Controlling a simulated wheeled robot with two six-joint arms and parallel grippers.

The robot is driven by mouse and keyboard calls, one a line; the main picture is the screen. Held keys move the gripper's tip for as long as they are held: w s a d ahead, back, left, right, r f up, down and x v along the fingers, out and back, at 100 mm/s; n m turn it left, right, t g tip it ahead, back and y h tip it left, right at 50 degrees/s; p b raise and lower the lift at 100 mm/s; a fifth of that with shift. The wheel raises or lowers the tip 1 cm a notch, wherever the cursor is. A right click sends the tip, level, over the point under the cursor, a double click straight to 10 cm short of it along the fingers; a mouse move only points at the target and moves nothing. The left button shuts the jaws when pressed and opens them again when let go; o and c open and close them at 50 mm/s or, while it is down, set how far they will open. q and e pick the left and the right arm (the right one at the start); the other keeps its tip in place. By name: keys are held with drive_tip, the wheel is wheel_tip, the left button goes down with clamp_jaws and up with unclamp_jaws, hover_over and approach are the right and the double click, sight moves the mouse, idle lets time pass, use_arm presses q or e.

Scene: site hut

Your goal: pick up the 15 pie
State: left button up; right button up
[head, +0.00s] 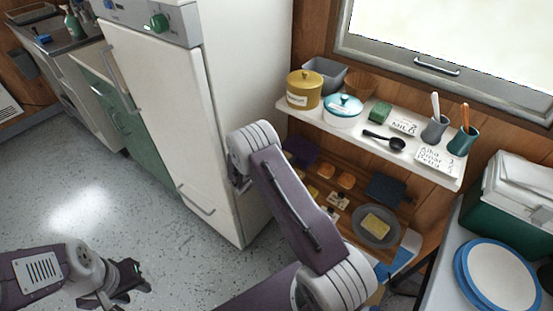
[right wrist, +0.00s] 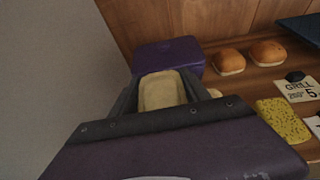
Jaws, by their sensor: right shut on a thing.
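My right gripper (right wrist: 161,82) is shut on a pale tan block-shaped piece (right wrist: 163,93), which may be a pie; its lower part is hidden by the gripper. No tag reading 15 is legible. In the head view my right arm crosses the middle and its gripper is hidden behind it, near the lower wooden shelf (head: 344,219). My left gripper (head: 138,281) is low at the left over the floor, far from the shelf, and its opening is unclear.
A purple box (right wrist: 168,57) stands just beyond the held piece. Two buns (right wrist: 231,62), a grill label (right wrist: 296,91) and a yellow speckled slab (right wrist: 283,121) are to its right. A white upper shelf (head: 345,141) overhangs. The fridge (head: 165,110) stands left.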

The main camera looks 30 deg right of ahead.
drive_tip(key=s+d+r+p, duration=0.1)
drive_tip(key=s+d+r, duration=0.3)
drive_tip(key=s, duration=0.3)
drive_tip(key=shift+s+d+r, duration=0.2)
drive_tip(key=shift+s+r, duration=0.15)
drive_tip(key=shift+r, duration=0.3)
